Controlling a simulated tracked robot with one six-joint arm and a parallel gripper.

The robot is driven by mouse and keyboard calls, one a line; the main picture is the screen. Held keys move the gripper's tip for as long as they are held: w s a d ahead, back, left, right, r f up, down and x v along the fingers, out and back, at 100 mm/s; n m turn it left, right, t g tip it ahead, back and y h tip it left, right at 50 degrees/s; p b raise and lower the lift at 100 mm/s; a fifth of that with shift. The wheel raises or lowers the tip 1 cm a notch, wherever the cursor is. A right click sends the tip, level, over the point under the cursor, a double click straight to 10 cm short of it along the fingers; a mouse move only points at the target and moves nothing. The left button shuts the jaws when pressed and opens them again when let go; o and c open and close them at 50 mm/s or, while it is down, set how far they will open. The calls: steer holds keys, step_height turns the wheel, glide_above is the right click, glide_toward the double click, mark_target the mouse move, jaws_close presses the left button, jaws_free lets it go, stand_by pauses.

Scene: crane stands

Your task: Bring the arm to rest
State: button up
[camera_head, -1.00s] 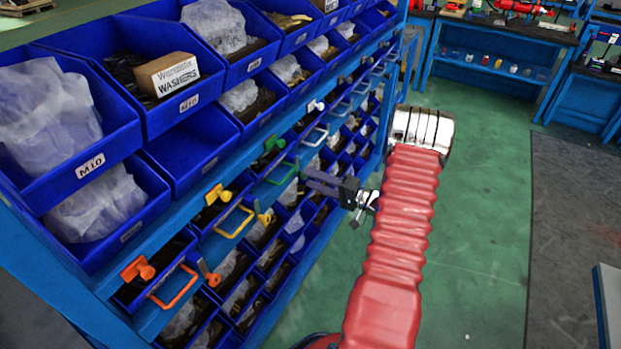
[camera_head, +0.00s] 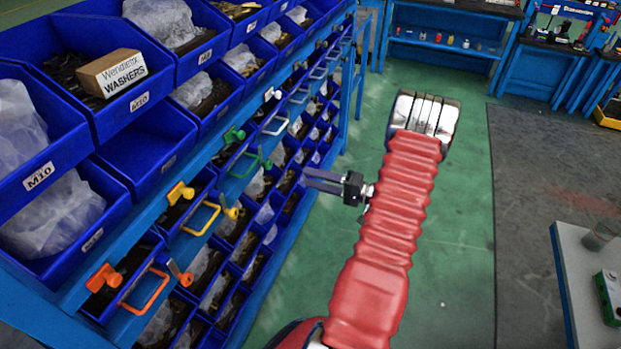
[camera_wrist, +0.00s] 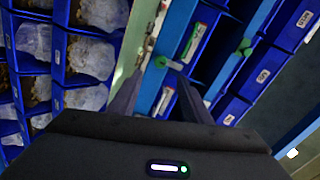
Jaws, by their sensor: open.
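My gripper (camera_head: 323,181) is at the middle of the head view, on the left side of my red-sleeved arm, and points left toward the blue bin rack. Its two dark fingers are open with nothing between them. I cannot tell the exact distance.
The blue rack (camera_head: 75,290) fills the left, with orange (camera_head: 148,291), yellow (camera_head: 202,218) and green (camera_head: 243,165) handles sticking out. A grey-topped table (camera_head: 580,270) stands at the right. Workbenches (camera_head: 450,50) stand at the back. Green floor (camera_head: 460,240) lies open right of my arm.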

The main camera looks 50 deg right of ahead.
stand_by(0.6)
steer(key=s+a+f+m+g+y, duration=0.2)
steer(key=s+a+f+m+g, duration=0.15)
steer(key=a+f, duration=0.2)
steer(key=s+a+r+n+g, duration=0.1)
steer(key=s+a+r+g, duration=0.15)
steer(key=a+g, duration=0.3)
steer(key=s+a+r+n+g, duration=0.1)
steer(key=a+r+g, duration=0.25)
steer(key=a, duration=0.35)
steer(key=s+a+r+n+h, duration=0.2)
steer(key=a+r+n+h, duration=0.2)
steer(key=a+r, duration=0.7)
steer(key=s+a+r+n+t+h, duration=0.1)
steer(key=a+r+n+h, duration=0.3)
steer(key=a+r+n, duration=0.5)
step_height(320, 180, up, 3)
steer(key=shift+s+a+f, duration=0.1)
steer(key=shift+s+a, duration=0.55)
steer(key=shift+a, duration=0.4)
